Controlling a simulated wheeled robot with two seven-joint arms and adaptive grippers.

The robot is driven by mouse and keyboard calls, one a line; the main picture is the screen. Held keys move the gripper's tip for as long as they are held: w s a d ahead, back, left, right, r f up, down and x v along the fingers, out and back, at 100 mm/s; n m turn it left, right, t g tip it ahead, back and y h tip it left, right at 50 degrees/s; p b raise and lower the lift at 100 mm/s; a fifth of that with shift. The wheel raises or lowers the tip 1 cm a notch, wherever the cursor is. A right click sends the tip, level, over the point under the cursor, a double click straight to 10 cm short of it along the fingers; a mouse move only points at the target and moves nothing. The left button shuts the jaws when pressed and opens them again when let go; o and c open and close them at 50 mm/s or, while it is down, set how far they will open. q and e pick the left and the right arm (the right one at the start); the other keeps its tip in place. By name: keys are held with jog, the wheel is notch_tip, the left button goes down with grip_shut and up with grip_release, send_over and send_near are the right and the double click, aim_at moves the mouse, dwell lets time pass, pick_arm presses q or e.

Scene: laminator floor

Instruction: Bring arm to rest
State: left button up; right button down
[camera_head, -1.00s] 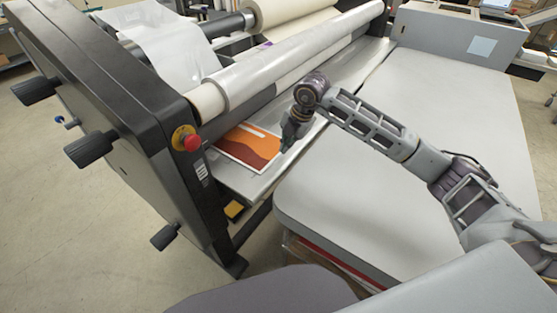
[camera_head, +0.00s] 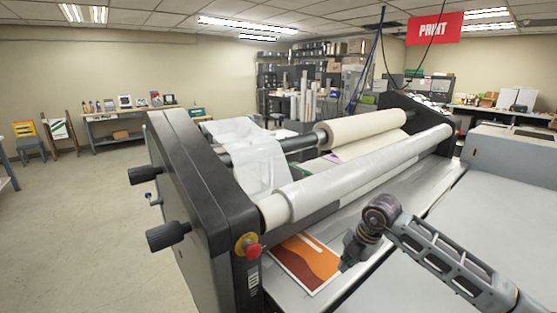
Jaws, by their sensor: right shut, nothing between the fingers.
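My right arm comes in from the lower right, bent at the wrist. My right gripper (camera_head: 347,265) points down beside the right edge of an orange print (camera_head: 306,261). It is shut and empty; whether it touches the print or the bed I cannot tell. The print lies flat on the feed bed (camera_head: 368,270) of the laminator (camera_head: 207,212), in front of the rollers. My left gripper is not in view.
A red stop button (camera_head: 253,251) sits on the laminator's near end panel. A white roller (camera_head: 349,178) spans the machine behind the print. A grey work surface (camera_head: 490,219) lies at right. Open floor (camera_head: 78,230) is at left. Shelves stand at the back.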

notch_tip(320, 180, up, 7)
jog(key=p, duration=0.6)
jog(key=shift+r+p, duration=0.45)
jog(key=shift+p, duration=0.05)
jog(key=shift+f, duration=0.1)
